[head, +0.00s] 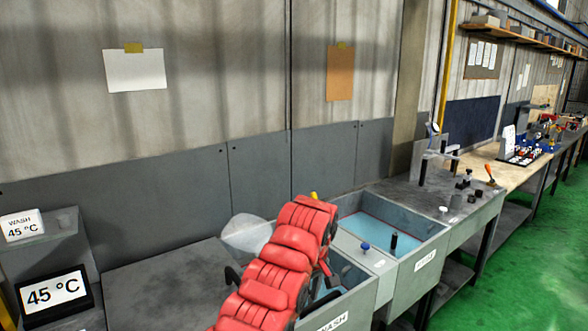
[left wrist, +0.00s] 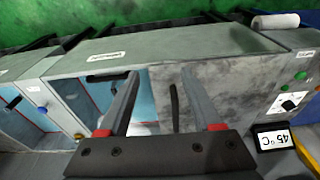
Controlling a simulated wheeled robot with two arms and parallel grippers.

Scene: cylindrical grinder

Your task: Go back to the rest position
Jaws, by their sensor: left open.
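My left gripper (left wrist: 160,75) is open in the left wrist view, with its two grey fingers apart. No held object shows between them. Beyond the fingers are the wash tank and the grey bench surface beside it; I cannot tell how far away they are. In the head view my red left arm rises from the bottom edge over the wash tank (head: 345,303) and covers part of it. The left gripper's fingers are not clearly visible there. My right gripper is in neither view.
The rinse-side tank (head: 427,247) holds blue liquid. A blue knob (head: 365,246) and a black upright piece (head: 393,242) stand near the tanks. A 45 °C display (head: 54,292) is at left. The grey bench (head: 165,285) left of my arm is clear.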

